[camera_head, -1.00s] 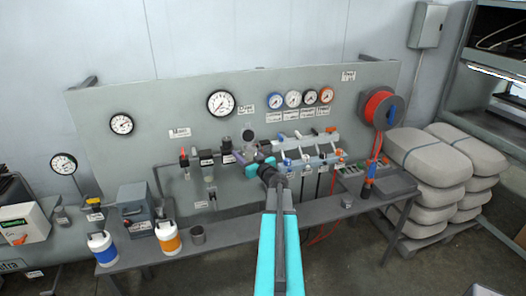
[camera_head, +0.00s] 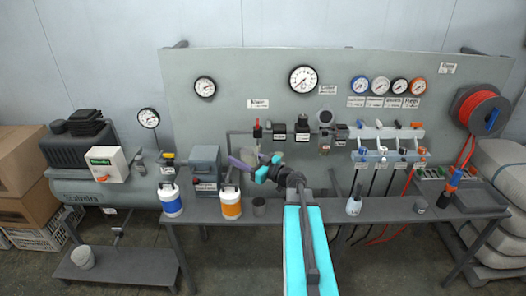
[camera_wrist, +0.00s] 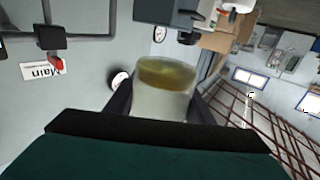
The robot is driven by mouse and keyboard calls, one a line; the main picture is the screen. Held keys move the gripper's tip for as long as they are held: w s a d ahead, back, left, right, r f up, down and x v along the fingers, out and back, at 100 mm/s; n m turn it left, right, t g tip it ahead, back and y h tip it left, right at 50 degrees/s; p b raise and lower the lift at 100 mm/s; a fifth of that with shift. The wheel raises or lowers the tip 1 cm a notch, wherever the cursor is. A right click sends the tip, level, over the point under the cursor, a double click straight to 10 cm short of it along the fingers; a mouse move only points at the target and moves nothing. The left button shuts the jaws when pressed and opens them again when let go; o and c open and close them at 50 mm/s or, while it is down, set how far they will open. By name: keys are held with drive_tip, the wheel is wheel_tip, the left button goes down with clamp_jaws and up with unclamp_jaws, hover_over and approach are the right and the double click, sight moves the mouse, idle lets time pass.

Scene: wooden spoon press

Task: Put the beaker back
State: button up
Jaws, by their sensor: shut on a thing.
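The beaker (camera_wrist: 163,92) is a pale, see-through cup with a yellowish band of liquid or residue in it. In the wrist view it sits between the two dark fingers of my gripper (camera_wrist: 160,104), which is shut on it. In the head view my gripper (camera_head: 252,161) is in front of the panel, above the bench, left of the row of valves. The beaker is small and hard to make out there.
A grey box (camera_head: 205,170) stands behind the jugs. The panel (camera_head: 230,90) carries gauges and valves.

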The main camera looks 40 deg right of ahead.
drive_tip(key=s+a+f+n+g+y+b, duration=0.2)
drive_tip(key=a+n+g+y, duration=0.1)
drive_tip(key=a, duration=1.1)
drive_tip(key=s+a+f+n+g+y+b, duration=0.2)
drive_tip(key=a+y, duration=0.4)
drive_tip(key=a, duration=0.9)
drive_tip(key=shift+s+a+f+n+g+b, duration=0.3)
drive_tip(key=shift+s+f+n+g, duration=0.4)
drive_tip(key=shift+n, duration=0.5)
drive_tip(key=shift+w+d, duration=0.1)
drive_tip(key=shift+d, duration=0.05)
